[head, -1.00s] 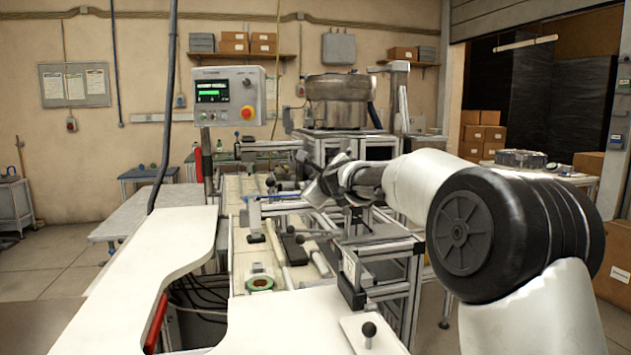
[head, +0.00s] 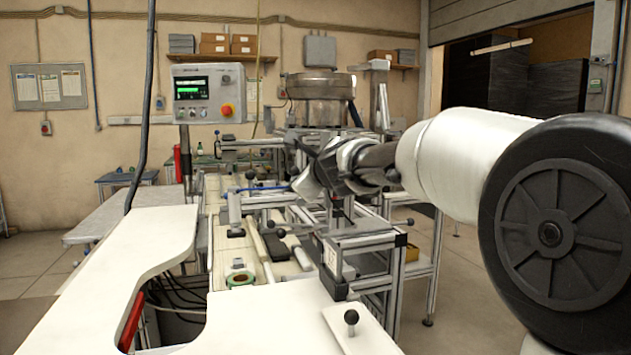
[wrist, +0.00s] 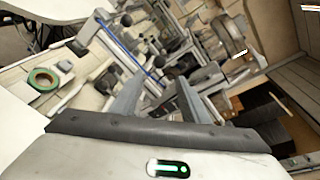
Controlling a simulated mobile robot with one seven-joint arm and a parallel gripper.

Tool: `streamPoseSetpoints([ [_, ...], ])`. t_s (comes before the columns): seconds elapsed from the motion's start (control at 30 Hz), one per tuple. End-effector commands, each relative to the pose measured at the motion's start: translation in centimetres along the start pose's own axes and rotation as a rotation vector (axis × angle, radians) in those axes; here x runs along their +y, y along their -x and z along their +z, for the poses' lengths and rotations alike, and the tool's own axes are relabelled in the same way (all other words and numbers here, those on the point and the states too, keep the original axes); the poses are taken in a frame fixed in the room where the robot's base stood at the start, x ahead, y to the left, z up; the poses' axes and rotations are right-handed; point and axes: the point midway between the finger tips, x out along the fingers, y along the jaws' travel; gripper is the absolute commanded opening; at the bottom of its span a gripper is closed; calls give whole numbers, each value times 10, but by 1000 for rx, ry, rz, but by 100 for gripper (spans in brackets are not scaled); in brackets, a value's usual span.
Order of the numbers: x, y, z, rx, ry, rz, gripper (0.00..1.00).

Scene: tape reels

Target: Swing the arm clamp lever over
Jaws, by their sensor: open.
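Several levers with black ball knobs show on the tape machine in the head view: a lever pair (head: 303,229) lies below my gripper, and a blue-rod lever (head: 262,188) lies to its left. I cannot tell which one is the arm clamp lever. My gripper (head: 302,182) is over the middle of the machine; its dark wrist partly hides what lies behind. In the wrist view its two grey fingers (wrist: 158,100) stand apart with nothing seen held between them. Knobs and metal frame parts show beyond them, and contact with any lever is not visible.
A green-rimmed tape reel (head: 240,278) lies on the bench at the near left. A white cut-out tabletop (head: 130,250) and a knob on a plate (head: 351,317) are in front. A control panel (head: 207,95) and a metal bowl (head: 320,85) stand behind.

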Motion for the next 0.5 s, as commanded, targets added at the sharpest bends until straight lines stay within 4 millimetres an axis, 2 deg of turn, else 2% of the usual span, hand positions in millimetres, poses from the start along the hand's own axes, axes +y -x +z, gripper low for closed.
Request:
streamPoseSetpoints([
  [0.03,0,14,-2,0,2,-6,41],
  [0.2,-1,50,-2,2,1,-6,41],
  [0.33,-2,66,0,3,1,-2,41],
  [0.5,-1,75,-1,2,0,-2,41],
])
